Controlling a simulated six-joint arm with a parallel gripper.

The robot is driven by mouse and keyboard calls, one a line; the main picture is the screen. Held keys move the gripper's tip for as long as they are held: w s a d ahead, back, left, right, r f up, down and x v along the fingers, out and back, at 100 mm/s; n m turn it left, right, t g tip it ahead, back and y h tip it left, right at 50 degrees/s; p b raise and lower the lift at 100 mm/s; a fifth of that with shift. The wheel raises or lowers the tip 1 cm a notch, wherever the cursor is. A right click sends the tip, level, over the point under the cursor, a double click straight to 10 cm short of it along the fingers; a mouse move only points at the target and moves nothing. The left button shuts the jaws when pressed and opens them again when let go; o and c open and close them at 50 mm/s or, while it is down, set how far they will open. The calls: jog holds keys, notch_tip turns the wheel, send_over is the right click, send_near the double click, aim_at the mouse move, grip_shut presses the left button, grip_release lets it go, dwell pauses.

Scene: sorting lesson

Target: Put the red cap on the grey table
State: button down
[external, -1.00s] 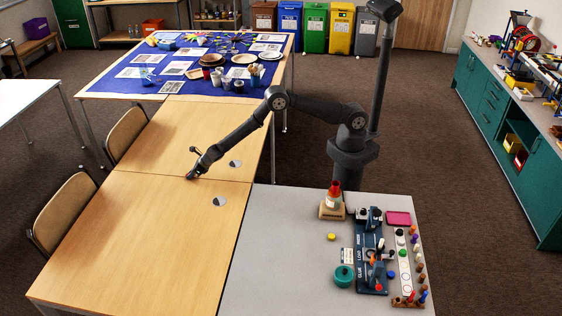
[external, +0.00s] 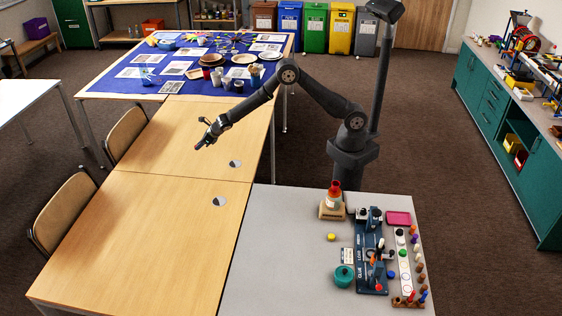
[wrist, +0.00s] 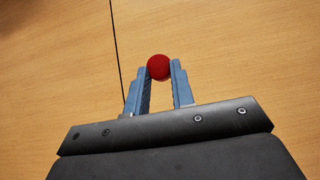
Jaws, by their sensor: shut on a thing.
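The red cap (wrist: 159,66) is a small round red thing between the fingertips of my gripper (wrist: 161,75) in the wrist view. My gripper is shut on it and holds it above the wooden table. In the external view my gripper (external: 201,144) is over the far part of the wooden tables, and the cap is too small there to make out clearly. The grey table (external: 285,250) stands at the front right, apart from my gripper.
The grey table's left part is bare. The wooden table (external: 130,235) is mostly clear.

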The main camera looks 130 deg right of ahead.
notch_tip(320, 180, up, 11)
jog(key=w+a+n, duration=0.1)
jog(key=w+a, duration=0.4)
jog(key=a, duration=0.5)
jog(key=w+a+f+t+y, duration=0.1)
jog(key=w+a, duration=0.4)
jog(key=a, duration=0.5)
jog(key=w+a+n, duration=0.1)
jog(key=w+a, duration=0.4)
jog(key=a, duration=0.5)
jog(key=a+n+y, duration=0.1)
jog(key=a, duration=3.1)
jog(key=s+a, duration=0.4)
jog(key=a, duration=0.6)
jog(key=s+a+n, duration=0.1)
jog(key=s+a, duration=0.3)
jog(key=a, duration=0.6)
jog(key=s+a, duration=0.4)
jog(key=a, duration=0.6)
jog(key=s+a+r+t+y, duration=0.1)
jog(key=s+a, duration=2.1)
jog(key=s, duration=0.4)
jog(key=shift+n, duration=0.3)
jog(key=shift+w+d+f, duration=0.15)
jog(key=shift+f, duration=5.25)
jog(key=shift+w+d+f, duration=0.1)
jog(key=shift+d+f, duration=0.05)
jog(key=shift+f, duration=5.25)
jog(key=shift+f, duration=0.1)
